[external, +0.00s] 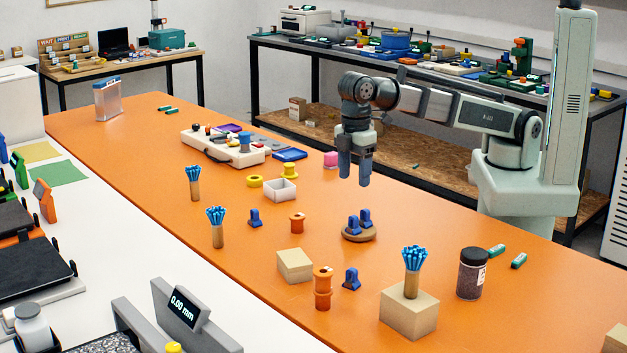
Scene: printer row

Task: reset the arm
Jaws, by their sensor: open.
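My gripper (356,172) hangs above the orange table (140,142), fingers pointing down. Its two blue-grey fingers are apart with nothing seen between them. In the picture it is above and behind a round tan disc (352,236) that carries blue clip-like pieces (364,216). The fingers look clear of everything on the table. My arm reaches in from the right, with its elbow bent and its forearm raised.
A tan block (408,312) bears a blue-topped bundle (413,259). Table space right of the gripper is bare.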

